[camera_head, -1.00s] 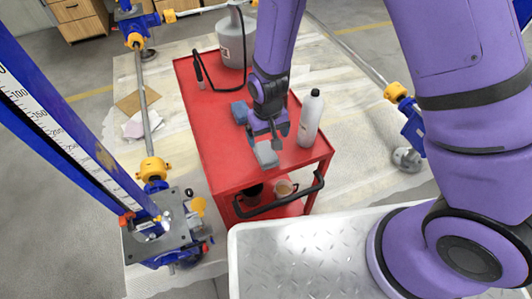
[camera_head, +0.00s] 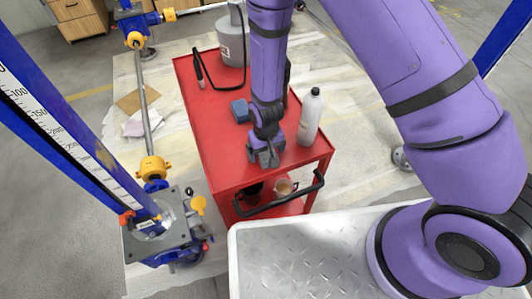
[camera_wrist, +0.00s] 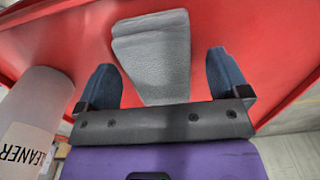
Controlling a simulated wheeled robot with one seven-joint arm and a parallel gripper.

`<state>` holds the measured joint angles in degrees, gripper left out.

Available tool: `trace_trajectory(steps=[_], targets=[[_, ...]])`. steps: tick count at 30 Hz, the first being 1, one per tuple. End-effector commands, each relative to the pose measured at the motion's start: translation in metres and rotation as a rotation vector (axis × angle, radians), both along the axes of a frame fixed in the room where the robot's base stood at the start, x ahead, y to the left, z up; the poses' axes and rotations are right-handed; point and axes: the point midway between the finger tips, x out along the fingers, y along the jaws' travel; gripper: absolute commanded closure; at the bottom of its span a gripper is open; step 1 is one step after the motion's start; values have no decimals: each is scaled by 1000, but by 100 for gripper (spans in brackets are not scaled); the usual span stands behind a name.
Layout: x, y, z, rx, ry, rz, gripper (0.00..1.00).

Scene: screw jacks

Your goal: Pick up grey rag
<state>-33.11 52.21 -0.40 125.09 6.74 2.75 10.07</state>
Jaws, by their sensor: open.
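The grey rag (camera_wrist: 152,50) is a folded, wedge-shaped cloth lying on the red cart top. In the wrist view my gripper (camera_wrist: 161,62) is open, with one dark blue finger on each side of the rag. The rag's near end reaches the gripper's dark palm bar in the picture, and gaps show between the rag and both fingers. In the head view my gripper (camera_head: 264,160) points down over the front part of the cart and largely hides the rag. I cannot tell whether the fingers touch the cart top.
The red cart (camera_head: 215,140) also holds a blue cloth (camera_head: 240,110), a white bottle (camera_head: 310,118) close right of my gripper, and a grey canister (camera_head: 232,42) with a black hose at the back. The bottle's CLEANER label (camera_wrist: 25,150) shows in the wrist view. The cart's left side is clear.

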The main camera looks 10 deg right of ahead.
Motion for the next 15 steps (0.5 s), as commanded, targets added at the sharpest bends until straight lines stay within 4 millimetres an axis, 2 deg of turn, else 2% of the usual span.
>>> trace_trajectory(steps=[8,11,15], targets=[[0,0,-3,0,-1,0,6],[0,0,-3,0,-1,0,27],[0,0,-3,0,-1,0,59]])
